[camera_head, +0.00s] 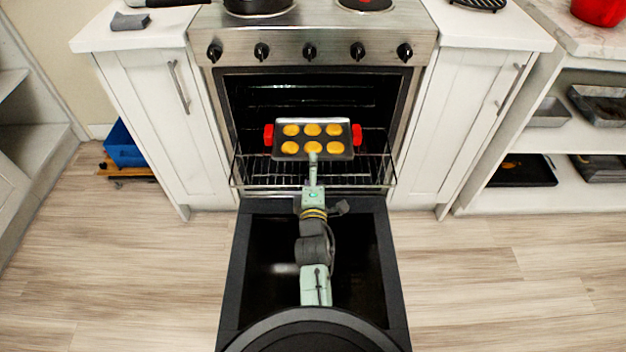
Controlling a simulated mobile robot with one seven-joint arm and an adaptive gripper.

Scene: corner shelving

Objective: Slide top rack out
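The oven (313,48) is open, with its dark door (243,285) folded down toward me. A wire rack (260,176) sticks out past the front of the oven opening. A grey baking tray (312,121) with red handles holds several round yellow pieces (312,130) and sits at or just above that rack. My gripper (313,157) is at the front edge of the tray, over the rack. Its fingers are too small and overlapped to show whether they are open or touch the tray or rack. The inside of the oven behind the tray is dark, with faint bars showing.
White cabinets (150,110) stand close on both sides of the oven. Shelves at the right hold several pans (525,170). A pot (258,6) is on the stove. The floor beside the door is clear.

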